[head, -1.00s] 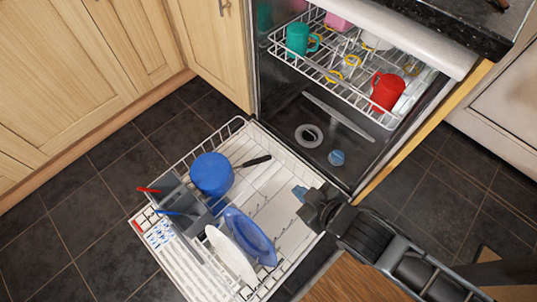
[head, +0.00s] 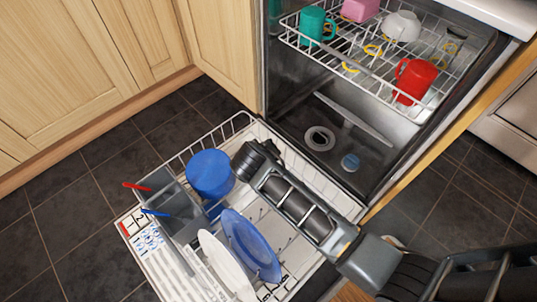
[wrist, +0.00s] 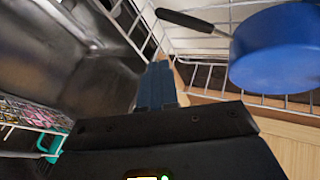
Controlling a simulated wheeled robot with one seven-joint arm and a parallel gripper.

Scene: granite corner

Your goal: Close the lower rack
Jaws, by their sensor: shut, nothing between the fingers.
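The lower rack (head: 172,161) is white wire and sits pulled out over the open dishwasher door. It holds a blue pot (head: 210,172), a blue plate (head: 250,246), a white plate (head: 222,262) and a grey cutlery basket (head: 172,208). My gripper reaches over the rack from the right, close to the pot. Its fingers are hidden in the head view behind my wrist. In the wrist view my gripper (wrist: 157,85) has its blue fingers together and empty, with rack wires and the pot (wrist: 280,48) beyond. I cannot tell whether the fingers touch the rack.
The upper rack (head: 345,70) is also partly out, with a green mug (head: 311,24), a red mug (head: 415,78) and a white bowl (head: 402,26). The tub floor (head: 345,140) behind the lower rack is clear. Wooden cabinets (head: 80,80) stand at left.

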